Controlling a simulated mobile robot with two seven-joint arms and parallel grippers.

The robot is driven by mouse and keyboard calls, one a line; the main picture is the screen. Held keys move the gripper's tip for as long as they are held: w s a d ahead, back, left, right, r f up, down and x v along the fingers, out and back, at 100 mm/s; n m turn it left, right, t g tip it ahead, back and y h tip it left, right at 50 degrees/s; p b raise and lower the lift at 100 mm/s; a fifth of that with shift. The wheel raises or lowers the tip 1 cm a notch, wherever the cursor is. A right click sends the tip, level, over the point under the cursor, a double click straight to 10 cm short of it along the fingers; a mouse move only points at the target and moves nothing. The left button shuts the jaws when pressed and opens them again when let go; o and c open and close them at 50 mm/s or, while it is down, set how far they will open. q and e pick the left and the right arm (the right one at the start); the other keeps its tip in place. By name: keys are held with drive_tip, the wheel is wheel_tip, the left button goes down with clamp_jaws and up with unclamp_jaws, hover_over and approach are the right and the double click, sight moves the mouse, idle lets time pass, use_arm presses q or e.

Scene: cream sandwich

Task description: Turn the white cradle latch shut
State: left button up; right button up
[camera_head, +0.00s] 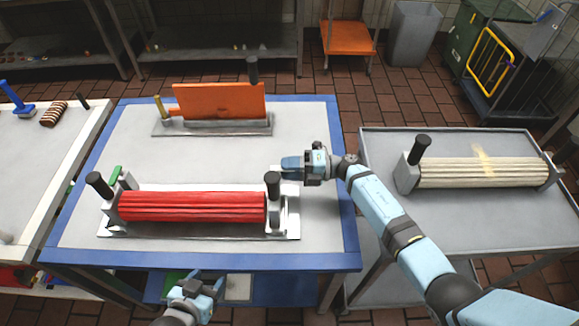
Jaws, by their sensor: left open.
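A grey metal cradle plate (185,233) holds a red ribbed roller (190,207), with a black knob at each end. A small pale piece, which may be the white latch (277,171), shows at the cradle's back right corner, partly hidden by my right gripper. My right gripper (284,168) is at that corner, behind the right black knob; I cannot tell whether its fingers are apart or touch the latch. A green latch (115,174) stands at the cradle's left end. My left gripper (207,280) is open and empty at the table's front edge, away from the cradle.
An orange panel (220,101) stands upright on a plate at the back of the blue-edged table (335,130). A cream ribbed roller (480,172) lies on the right-hand table. The table surface between the orange panel and the red roller is clear.

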clamp_jaws()
drive_tip(key=shift+d+t, duration=0.1)
drive_tip(key=shift+t, duration=0.2)
drive_tip(key=m+t+p, duration=0.2)
drive_tip(key=shift+s+r+t, duration=0.1)
drive_tip(key=shift+s+t, duration=0.2)
drive_tip(key=shift+s, duration=0.1)
drive_tip(key=m+t+h, duration=0.1)
drive_tip(key=t, duration=0.1)
drive_tip(key=s+m+t+p, duration=0.1)
drive_tip(key=t, duration=0.1)
drive_tip(key=m+t+h, duration=0.1)
drive_tip(key=m+t, duration=0.1)
drive_tip(key=shift+s+a+h+p, duration=0.15)
drive_tip(key=shift+a+h+p, duration=0.15)
drive_tip(key=shift+a+p, duration=0.1)
drive_tip(key=shift+s+m+t+h, duration=0.15)
drive_tip(key=shift+m+t+h, duration=0.25)
drive_tip(key=shift+m+t, duration=0.25)
drive_tip(key=shift+t, duration=0.25)
unclamp_jaws()
